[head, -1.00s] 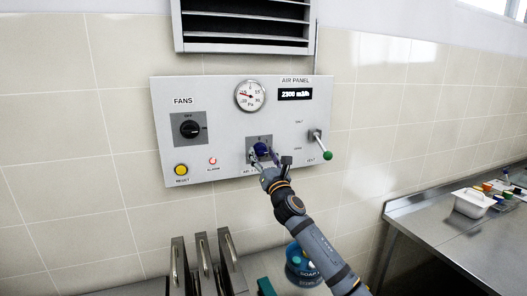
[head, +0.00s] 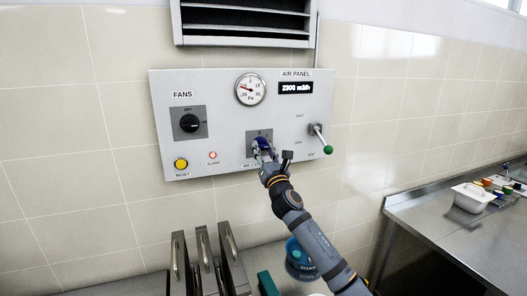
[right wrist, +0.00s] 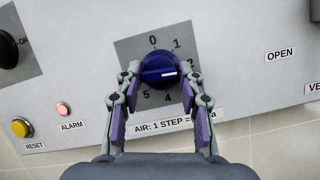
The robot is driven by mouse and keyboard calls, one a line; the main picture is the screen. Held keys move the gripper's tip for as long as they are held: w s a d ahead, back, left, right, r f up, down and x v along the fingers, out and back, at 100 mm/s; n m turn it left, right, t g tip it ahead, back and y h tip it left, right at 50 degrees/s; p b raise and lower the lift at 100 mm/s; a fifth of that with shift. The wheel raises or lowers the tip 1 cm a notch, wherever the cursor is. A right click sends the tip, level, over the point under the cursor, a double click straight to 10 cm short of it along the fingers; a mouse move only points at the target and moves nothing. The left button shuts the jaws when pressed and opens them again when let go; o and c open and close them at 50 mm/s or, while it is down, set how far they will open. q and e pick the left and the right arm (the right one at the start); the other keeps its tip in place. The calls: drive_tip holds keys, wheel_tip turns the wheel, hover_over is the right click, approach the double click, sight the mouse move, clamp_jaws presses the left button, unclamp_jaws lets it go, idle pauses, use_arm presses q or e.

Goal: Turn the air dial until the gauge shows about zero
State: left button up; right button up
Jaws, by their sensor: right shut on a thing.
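The blue air dial (right wrist: 158,69) sits on a grey plate numbered from 0, and its white mark points right, below the 1. My right gripper (head: 263,148) is at the dial in the head view. In the right wrist view its two fingers (right wrist: 159,82) are shut on the dial's sides. The fingers hide part of the number ring. The round gauge (head: 251,89) is above the dial; its red needle points left and slightly up, and its small figures are hard to read. My left gripper is not in view.
The panel also bears a fans knob (head: 190,123), a yellow reset button (head: 181,164), a red alarm light (head: 213,155), a display (head: 296,88) and a green-tipped lever (head: 328,149). Upright dark panels (head: 205,262) and a blue soap container (head: 298,262) stand below.

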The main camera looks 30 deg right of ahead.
drive_tip(key=m+g+h, duration=0.1)
drive_tip(key=m+h, duration=0.1)
drive_tip(key=m, duration=0.3)
drive_tip(key=shift+a+m, duration=0.15)
drive_tip(key=shift+m, duration=0.15)
drive_tip(key=shift+a+r+m+g+h, duration=0.1)
drive_tip(key=shift+m+g+h, duration=0.4)
drive_tip(key=shift+m, duration=0.8)
drive_tip(key=shift+m+g+h, duration=0.5)
drive_tip(key=shift+m, duration=0.8)
drive_tip(key=o, duration=1.1)
drive_tip(key=shift+o, duration=0.2)
drive_tip(key=v, duration=1.2)
